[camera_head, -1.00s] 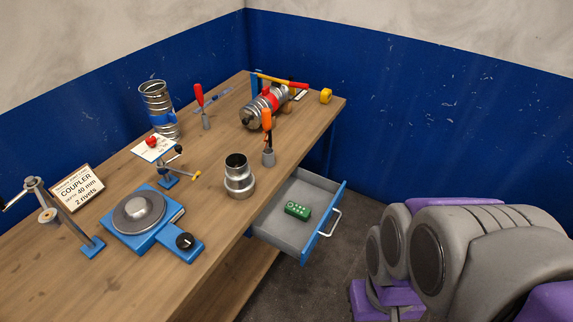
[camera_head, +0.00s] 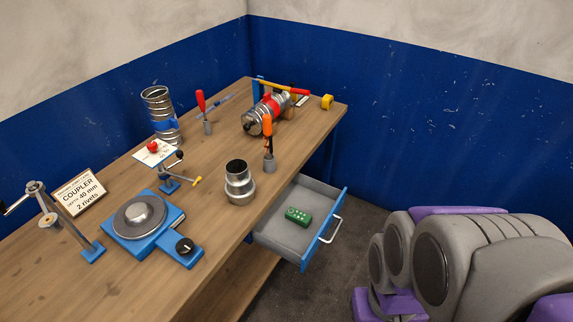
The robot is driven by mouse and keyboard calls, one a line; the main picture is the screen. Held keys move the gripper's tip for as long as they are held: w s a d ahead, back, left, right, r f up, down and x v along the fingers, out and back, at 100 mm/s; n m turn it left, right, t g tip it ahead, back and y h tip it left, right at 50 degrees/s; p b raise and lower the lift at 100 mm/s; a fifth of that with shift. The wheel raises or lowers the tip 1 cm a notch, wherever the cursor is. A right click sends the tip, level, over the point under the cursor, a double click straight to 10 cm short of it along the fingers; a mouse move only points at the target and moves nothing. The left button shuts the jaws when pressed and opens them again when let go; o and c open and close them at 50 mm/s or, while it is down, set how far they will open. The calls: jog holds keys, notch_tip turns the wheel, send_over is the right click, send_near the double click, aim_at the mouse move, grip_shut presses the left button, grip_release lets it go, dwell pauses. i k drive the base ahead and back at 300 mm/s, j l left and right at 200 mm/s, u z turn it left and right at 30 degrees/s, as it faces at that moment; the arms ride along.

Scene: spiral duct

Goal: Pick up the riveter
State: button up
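I cannot tell for sure which tool is the riveter. An orange-handled tool (camera_head: 267,125) stands upright in a small grey holder (camera_head: 269,163) near the bench's right edge. A red-handled tool (camera_head: 201,101) stands in another grey holder (camera_head: 207,127) further back. A tool with red and yellow handles (camera_head: 284,87) lies at the far end, behind a silver spiral duct (camera_head: 262,115). Grey and purple links of my arm fill the lower right, apart from the bench. My gripper is not visible.
The wooden bench (camera_head: 118,290) carries a blue turntable fixture (camera_head: 160,242), a silver coupler (camera_head: 239,184), an upright duct (camera_head: 159,108), a coupler sign (camera_head: 80,192) and a yellow tape measure (camera_head: 327,102). An open blue drawer (camera_head: 325,225) juts out, holding a green box (camera_head: 298,216).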

aim_at(266, 118)
jog(key=i+l+u, duration=0.1)
jog(key=i+l, duration=0.75)
jog(key=l, duration=0.15)
jog(key=i+u, duration=0.05)
